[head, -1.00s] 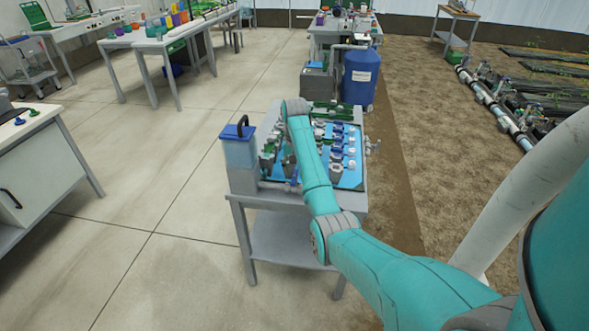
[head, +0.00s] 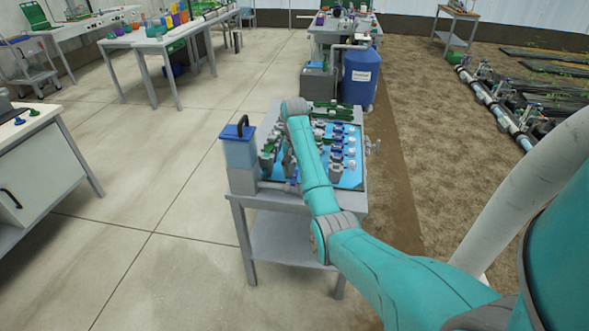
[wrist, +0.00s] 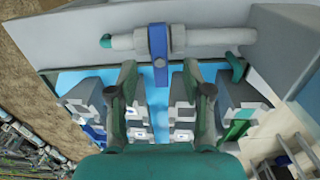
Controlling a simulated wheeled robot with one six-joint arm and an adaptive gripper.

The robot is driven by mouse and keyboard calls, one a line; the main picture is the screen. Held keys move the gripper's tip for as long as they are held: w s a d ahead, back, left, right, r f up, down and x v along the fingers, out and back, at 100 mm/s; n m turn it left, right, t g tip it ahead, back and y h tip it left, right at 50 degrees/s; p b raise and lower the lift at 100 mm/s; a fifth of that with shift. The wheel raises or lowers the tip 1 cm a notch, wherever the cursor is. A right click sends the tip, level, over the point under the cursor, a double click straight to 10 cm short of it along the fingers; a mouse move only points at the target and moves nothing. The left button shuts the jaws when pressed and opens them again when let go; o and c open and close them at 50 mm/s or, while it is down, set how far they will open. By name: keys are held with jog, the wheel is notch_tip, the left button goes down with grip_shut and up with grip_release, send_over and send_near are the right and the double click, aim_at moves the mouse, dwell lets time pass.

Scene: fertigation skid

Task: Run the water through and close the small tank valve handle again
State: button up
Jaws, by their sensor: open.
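The handle points down the picture, towards my gripper. My gripper (wrist: 163,95) is open, its two dark green and grey fingers apart. The handle's lower end shows between and just beyond the fingertips; I cannot tell whether they touch it. In the head view my arm partly hides the valve area.
The skid's bench (head: 280,198) carries a blue panel (head: 350,178) with several grey and white fittings. Grey blocks flank my fingers in the wrist view. A large blue barrel (head: 361,77) stands behind. The concrete floor left of the bench is clear.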

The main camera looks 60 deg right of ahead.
aim_at(295, 176)
dwell(0.5)
jog(key=shift+f, duration=2.2)
grip_shut()
jog(key=n, duration=0.5)
jog(key=shift+n, duration=0.3)
jog(key=n, duration=0.9)
jog(key=shift+n, duration=0.3)
jog(key=n, duration=0.4)
jog(key=shift+n, duration=0.3)
grip_release()
